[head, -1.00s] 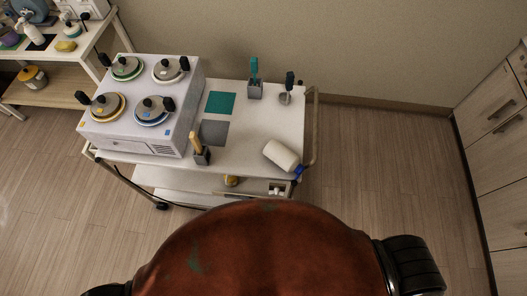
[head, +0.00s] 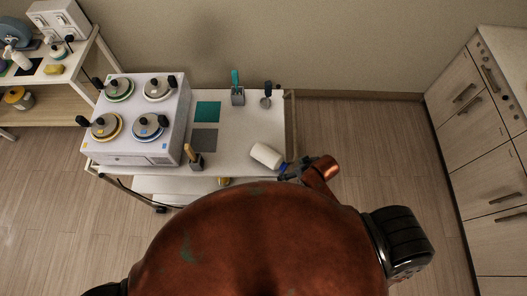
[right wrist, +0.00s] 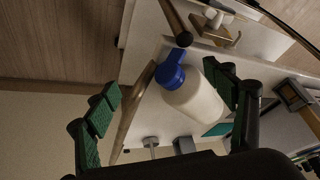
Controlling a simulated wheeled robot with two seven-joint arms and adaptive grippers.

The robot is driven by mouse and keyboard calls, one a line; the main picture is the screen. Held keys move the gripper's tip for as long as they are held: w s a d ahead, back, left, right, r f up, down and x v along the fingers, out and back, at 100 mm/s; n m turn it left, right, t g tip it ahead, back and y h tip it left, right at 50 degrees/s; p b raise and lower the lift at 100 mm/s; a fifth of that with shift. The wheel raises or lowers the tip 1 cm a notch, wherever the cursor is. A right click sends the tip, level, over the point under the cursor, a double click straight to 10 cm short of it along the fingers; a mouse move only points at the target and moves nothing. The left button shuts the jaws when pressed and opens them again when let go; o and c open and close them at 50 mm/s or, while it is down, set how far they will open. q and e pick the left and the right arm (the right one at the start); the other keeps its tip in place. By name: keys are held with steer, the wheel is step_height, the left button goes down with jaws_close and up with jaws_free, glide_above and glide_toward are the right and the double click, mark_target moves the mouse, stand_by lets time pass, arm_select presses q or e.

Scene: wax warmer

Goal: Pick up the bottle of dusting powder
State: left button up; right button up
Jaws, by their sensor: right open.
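The bottle of dusting powder (head: 265,155) is white with a blue cap (head: 282,168). It lies on its side at the front right of the cart top, cap toward the front right edge. My right gripper (head: 291,172) is at the cap end, partly hidden by my arm. In the right wrist view, the open green-padded fingers of my right gripper (right wrist: 168,85) stand either side of the bottle (right wrist: 195,100). The bottle is much closer to the right-hand finger; whether they touch is unclear. My left gripper is not in view.
The white cart (head: 245,125) carries a wax warmer (head: 135,118) with several lidded pots on its left. A wooden-handled holder (head: 194,158), a teal-handled tool holder (head: 237,95) and a small cup (head: 266,99) stand on it. A rail (head: 291,120) runs along the right end.

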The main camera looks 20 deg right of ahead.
mark_target(267, 151)
steer(key=w+a+r+n+y, duration=0.1)
steer(key=w+a, duration=0.1)
steer(key=a, duration=0.1)
steer(key=w+a+r+n+g+y, duration=0.1)
steer(key=w+a+n, duration=0.1)
steer(key=w+a, duration=0.1)
steer(key=w+a+r+n+g+y+p, duration=0.1)
steer(key=w+a, duration=0.2)
steer(key=a, duration=0.1)
steer(key=shift+w+a+n, duration=0.1)
steer(key=shift+a+n, duration=0.1)
steer(key=shift+n, duration=0.1)
steer(key=shift+g, duration=0.3)
steer(key=d, duration=0.1)
steer(key=w+d, duration=0.2)
steer(key=shift+w+f, duration=0.25)
steer(key=shift+w+d, duration=0.2)
steer(key=shift+d, duration=0.15)
steer(key=shift+w+f, duration=0.1)
steer(key=shift+f, duration=0.15)
steer(key=p+x, duration=0.1)
steer(key=x, duration=0.5)
steer(key=shift+w+a+f, duration=0.15)
steer(key=shift+w+f, duration=0.1)
steer(key=shift+f, duration=0.35)
steer(key=shift+f, duration=0.25)
